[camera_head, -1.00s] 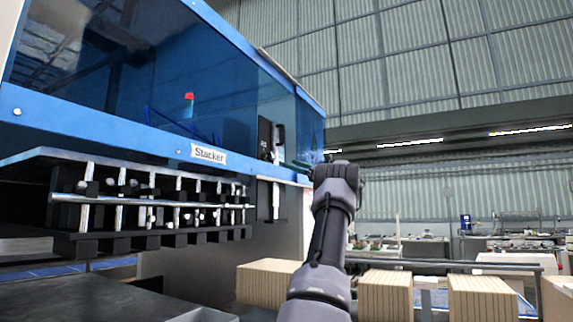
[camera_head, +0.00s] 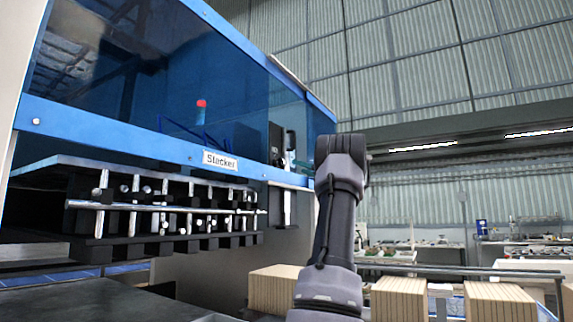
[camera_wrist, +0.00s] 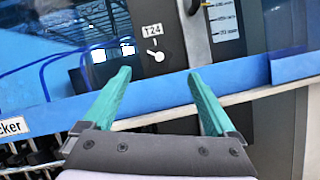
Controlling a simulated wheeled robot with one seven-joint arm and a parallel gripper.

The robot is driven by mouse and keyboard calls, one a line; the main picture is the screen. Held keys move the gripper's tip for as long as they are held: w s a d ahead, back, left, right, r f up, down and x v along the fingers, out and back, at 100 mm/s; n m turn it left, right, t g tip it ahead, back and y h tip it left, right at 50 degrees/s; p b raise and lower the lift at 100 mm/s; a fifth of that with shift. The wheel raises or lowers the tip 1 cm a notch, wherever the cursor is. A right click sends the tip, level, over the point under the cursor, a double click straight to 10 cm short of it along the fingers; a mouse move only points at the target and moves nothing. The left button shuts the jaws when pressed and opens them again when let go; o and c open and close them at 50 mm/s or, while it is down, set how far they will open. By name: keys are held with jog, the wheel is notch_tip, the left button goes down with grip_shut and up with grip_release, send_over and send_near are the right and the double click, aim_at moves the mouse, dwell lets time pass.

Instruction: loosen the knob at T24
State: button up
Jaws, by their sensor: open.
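In the wrist view a white label (camera_wrist: 152,30) reads T24 on the dark panel. Just below it is a small round white knob or dial (camera_wrist: 154,57) with a pointer mark; its exact form is too small to tell. My gripper (camera_wrist: 160,76) is open and empty, its two teal fingers spread wide. In the picture the fingertips lie a little below the knob, one to each side; I see no contact. In the head view my arm largely hides the gripper, and the T24 knob cannot be made out.
A blue-framed machine with a Stacker sign (camera_head: 220,160) fills the left. Its blue ledge (camera_wrist: 232,82) runs behind my fingertips. A scale strip (camera_wrist: 222,20) and a dark round part (camera_wrist: 190,5) sit near T24. Cardboard stacks (camera_head: 398,299) stand at lower right.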

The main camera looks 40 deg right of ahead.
aim_at(284, 162)
jog(key=x, duration=0.9)
jog(key=shift+w+a+r, duration=0.1)
jog(key=shift+w+r, duration=0.1)
jog(key=shift+w, duration=0.05)
jog(key=c, duration=1.4)
